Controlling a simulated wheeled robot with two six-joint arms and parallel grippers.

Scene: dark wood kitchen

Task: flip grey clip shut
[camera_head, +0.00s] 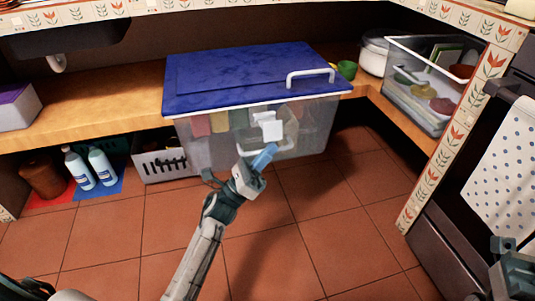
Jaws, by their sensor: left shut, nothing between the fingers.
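A clear plastic box (202,151) with a blue lid (250,75) stands on the wooden shelf, with coloured items inside. A pale grey clip (270,126) is on the middle of its front side, below the lid's rim. I cannot tell how far the clip is swung out. My left gripper (266,155) is shut and empty, just below and in front of the clip, pointing up at the box. I cannot tell whether it touches. Part of my right arm's end (515,268) shows at the lower right edge; its fingers are not clear.
A pale loop handle (311,73) stands at the lid's right. Another clear bin (412,100) is on the right shelf, near a green cup (347,69). A white basket (163,167) and blue bottles (102,166) are below. The tiled floor in front is clear.

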